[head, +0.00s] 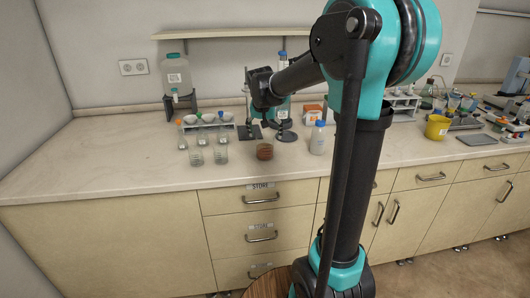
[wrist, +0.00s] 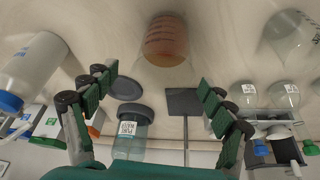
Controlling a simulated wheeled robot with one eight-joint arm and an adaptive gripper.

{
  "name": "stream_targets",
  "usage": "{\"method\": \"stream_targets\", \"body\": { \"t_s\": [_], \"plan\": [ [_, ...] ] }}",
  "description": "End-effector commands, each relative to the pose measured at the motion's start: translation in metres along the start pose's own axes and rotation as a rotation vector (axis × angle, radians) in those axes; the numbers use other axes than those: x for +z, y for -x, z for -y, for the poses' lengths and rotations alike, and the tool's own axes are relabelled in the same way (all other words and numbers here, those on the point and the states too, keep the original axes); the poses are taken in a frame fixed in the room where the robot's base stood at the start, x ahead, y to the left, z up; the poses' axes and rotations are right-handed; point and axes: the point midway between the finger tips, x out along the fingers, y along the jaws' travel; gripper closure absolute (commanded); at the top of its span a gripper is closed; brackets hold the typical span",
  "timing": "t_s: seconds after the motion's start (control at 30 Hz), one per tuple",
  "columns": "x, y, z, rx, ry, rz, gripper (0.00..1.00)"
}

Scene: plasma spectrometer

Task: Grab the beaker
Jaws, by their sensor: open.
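A beaker of reddish-brown liquid (head: 264,151) stands upright near the front of the bench in the head view. It also shows at the top centre of the wrist view (wrist: 165,38), with faint scale marks on its side. My gripper (wrist: 156,82) is open, its green-padded fingers spread wide with nothing between the pads. In the wrist view the beaker lies beyond the fingertips, apart from them. In the head view my fingers are hard to make out against the items behind. Two clear glass beakers (head: 220,153) stand to the left of the brown one.
A white bottle with a blue cap (head: 318,138) stands right of the brown beaker. Lab stands with dark bases (wrist: 185,100) and a labelled bottle (wrist: 132,126) are close to the gripper. A flask rack (head: 208,120) stands left. The bench's front left (head: 90,180) is clear.

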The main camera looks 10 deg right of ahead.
Motion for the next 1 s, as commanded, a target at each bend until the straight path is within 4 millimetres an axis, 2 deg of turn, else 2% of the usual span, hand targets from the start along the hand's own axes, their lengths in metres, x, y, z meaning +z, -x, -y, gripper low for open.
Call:
{"method": "stream_targets", "body": {
  "t_s": [0.27,0.53,0.87,1.0],
  "plan": [
    [0.000,-0.020,0.001,0.000,0.000,0.000,0.17],
    [0.002,-0.056,0.003,0.000,-0.001,0.000,0.17],
    [0.002,-0.063,0.003,0.000,-0.001,0.000,0.17],
    [0.002,-0.063,0.003,0.000,0.000,0.000,0.34]
  ]
}}
